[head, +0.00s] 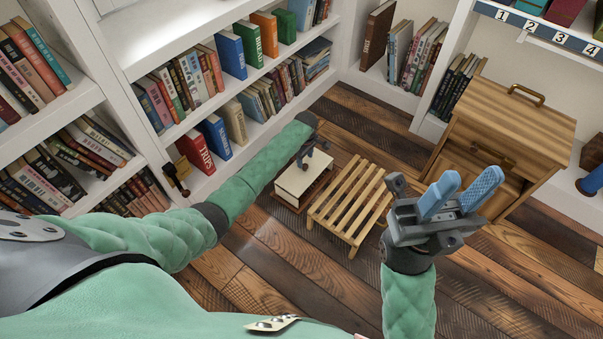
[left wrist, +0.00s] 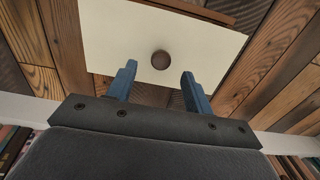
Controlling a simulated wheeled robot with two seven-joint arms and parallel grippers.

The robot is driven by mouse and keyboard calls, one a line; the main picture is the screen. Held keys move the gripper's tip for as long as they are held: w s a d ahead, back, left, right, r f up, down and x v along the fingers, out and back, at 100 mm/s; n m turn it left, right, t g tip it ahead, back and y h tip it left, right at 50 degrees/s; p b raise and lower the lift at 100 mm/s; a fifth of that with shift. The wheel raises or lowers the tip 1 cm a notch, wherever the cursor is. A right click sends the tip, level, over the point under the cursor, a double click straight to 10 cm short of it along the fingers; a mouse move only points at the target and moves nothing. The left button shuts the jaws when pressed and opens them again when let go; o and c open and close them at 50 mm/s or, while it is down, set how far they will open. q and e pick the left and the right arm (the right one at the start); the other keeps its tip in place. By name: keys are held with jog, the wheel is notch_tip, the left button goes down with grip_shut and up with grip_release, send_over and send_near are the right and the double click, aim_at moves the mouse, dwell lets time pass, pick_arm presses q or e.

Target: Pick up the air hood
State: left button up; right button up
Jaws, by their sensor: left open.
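What looks like the air hood is a cream box (head: 296,184) with a brown base, low by the wooden slatted stand in the head view. In the left wrist view its cream top (left wrist: 118,38) carries a round brown knob (left wrist: 161,60). My left gripper (head: 306,160) is over the box, partly hiding its top. In the left wrist view my left gripper (left wrist: 157,74) is open, with one blue finger on each side of the knob and a gap to it. My right gripper (head: 470,190) is open and empty, held up to the right of the slatted stand.
The slatted stand (head: 350,203) is close to the box's right side. White bookshelves (head: 220,95) full of books line the left and back. A wooden cabinet (head: 515,125) with handles stands at the right. The plank floor (head: 300,265) in front is clear.

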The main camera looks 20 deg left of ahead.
aim_at(305, 166)
pick_arm(q)
notch_tip(305, 166, down, 4)
jog(key=shift+f+b, duration=0.1)
jog(key=shift+b, duration=0.65)
grip_shut()
